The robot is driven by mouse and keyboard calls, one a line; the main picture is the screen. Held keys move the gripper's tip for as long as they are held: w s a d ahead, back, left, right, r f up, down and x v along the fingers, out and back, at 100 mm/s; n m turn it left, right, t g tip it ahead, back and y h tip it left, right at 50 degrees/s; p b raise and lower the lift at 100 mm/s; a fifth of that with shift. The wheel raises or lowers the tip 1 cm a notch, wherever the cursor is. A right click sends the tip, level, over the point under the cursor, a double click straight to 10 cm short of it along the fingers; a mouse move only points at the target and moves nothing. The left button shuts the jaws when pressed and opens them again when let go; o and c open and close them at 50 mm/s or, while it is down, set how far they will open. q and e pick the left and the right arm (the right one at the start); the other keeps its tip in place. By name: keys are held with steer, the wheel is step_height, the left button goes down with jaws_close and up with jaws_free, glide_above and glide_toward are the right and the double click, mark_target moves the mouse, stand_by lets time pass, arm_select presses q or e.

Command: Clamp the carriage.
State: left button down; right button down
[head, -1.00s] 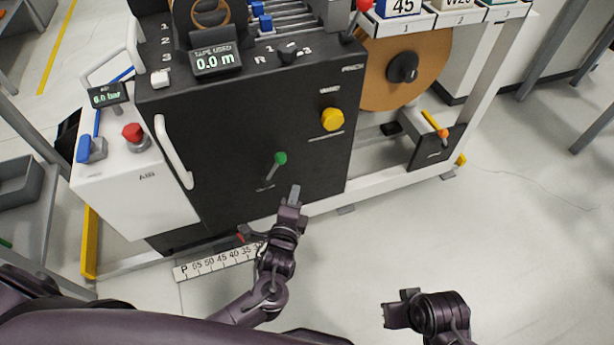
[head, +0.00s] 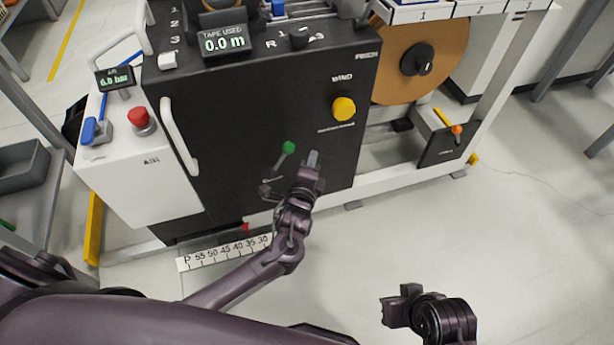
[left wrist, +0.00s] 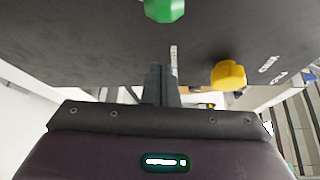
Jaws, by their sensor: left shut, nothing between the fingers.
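A lever with a green knob (head: 288,148) stands out from the black front panel (head: 235,120) of the machine, its shaft slanting down to the left. The green knob also shows at the top of the left wrist view (left wrist: 165,9). My left gripper (head: 312,158) is shut and empty, just right of and a little below the green knob, apart from it in the picture. Its closed fingers (left wrist: 161,85) point at the panel in the left wrist view. My right gripper (head: 392,308) hangs low over the floor, away from the machine; its jaw opening is unclear. I cannot make out the carriage for certain.
A yellow knob (head: 343,108) sits right of the lever. A white handle (head: 179,140) is on the panel's left. A red button (head: 138,117) and blue valve (head: 96,131) are on the side cabinet. A scale strip (head: 225,253) lies low in front. Floor at right is clear.

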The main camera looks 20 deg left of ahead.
mark_target(281, 160)
arm_select(q)
steer(key=shift+w+a+r, duration=0.15)
steer(key=shift+a, duration=0.8)
steer(key=shift+w+a+r, duration=0.1)
steer(key=shift+a+r, duration=0.05)
steer(key=shift+a, duration=0.8)
arm_select(e)
steer(key=shift+w+a, duration=0.15)
steer(key=shift+a, duration=0.15)
arm_select(q)
steer(key=shift+r, duration=0.1)
